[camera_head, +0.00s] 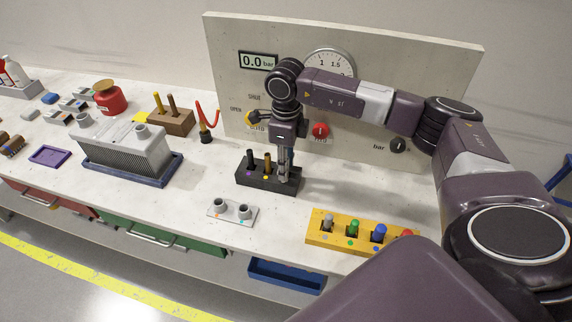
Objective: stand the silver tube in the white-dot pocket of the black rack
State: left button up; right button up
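The black rack (255,182) stands on the bench in front of the grey panel. A dark tube (251,160) stands in its left pocket, by a purple dot, and a brass tube (267,162) in its middle pocket, by a yellow dot. My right gripper (284,174) points down over the right end of the rack. Its fingers look shut on the silver tube (283,178), which is upright at the right pocket. The fingers partly hide the tube, and I cannot tell how deep it sits. The white dot is not clear to see. My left gripper is out of view.
A yellow rack (316,237) with several coloured pegs is at right, near my arm. A finned grey block (125,155) on a blue tray and a wooden block (172,122) stand at left.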

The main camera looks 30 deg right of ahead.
jog(key=shift+r, duration=0.15)
notch_tip(320, 180, up, 11)
jog(key=b, duration=0.2)
jog(key=shift+b, duration=0.4)
jog(key=shift+r, duration=0.55)
jog(key=shift+f, duration=0.1)
